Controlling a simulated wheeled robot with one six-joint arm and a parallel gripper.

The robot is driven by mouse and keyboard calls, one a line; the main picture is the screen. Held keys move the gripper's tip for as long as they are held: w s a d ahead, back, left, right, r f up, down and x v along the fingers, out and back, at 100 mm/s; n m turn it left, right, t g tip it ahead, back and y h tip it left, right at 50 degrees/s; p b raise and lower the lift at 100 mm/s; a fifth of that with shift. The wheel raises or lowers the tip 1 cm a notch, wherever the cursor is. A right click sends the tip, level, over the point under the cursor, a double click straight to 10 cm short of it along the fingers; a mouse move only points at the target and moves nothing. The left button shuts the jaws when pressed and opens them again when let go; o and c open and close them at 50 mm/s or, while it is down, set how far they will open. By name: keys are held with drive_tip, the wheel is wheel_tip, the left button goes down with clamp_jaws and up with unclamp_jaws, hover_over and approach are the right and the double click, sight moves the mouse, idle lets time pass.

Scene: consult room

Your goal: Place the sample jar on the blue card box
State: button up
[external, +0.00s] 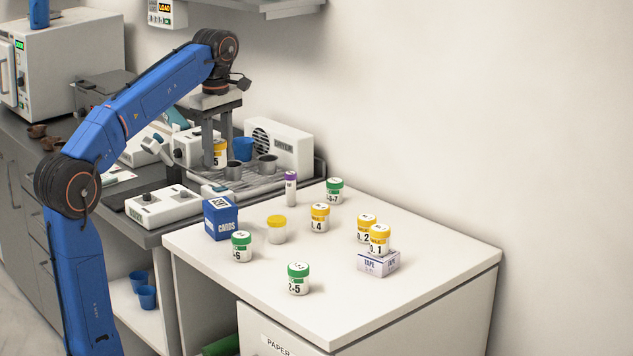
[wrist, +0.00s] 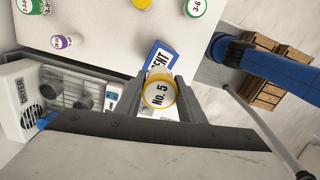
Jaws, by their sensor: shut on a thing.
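My gripper (external: 218,142) is shut on a sample jar (external: 220,154) with a yellow lid; it shows in the wrist view as the jar marked No. 5 (wrist: 158,93), between both fingers (wrist: 160,98). In the external view the jar appears over the drying rack area, behind the card box. The blue card box (external: 221,219) stands upright near the left edge of the white cabinet top, with nothing on it. In the wrist view the box (wrist: 157,56) is just beyond the held jar, partly hidden by it.
Other jars stand on the white cabinet top (external: 330,318): green-lidded ones (external: 298,279), yellow-lidded ones (external: 320,218) and a purple-capped tube (external: 291,188). One yellow-lidded jar (external: 378,239) sits on a small white box (external: 378,263). The dryer (external: 280,145) and metal cups (external: 267,165) are behind.

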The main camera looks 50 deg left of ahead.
wheel_tip(320, 180, down, 9)
drive_tip(key=shift+f, duration=0.2)
idle(0.3)
drive_tip(key=shift+f, duration=0.1)
drive_tip(key=o, duration=1)
drive_tip(key=shift+o, duration=0.2)
wheel_tip(320, 180, up, 12)
drive_tip(key=shift+r, duration=0.15)
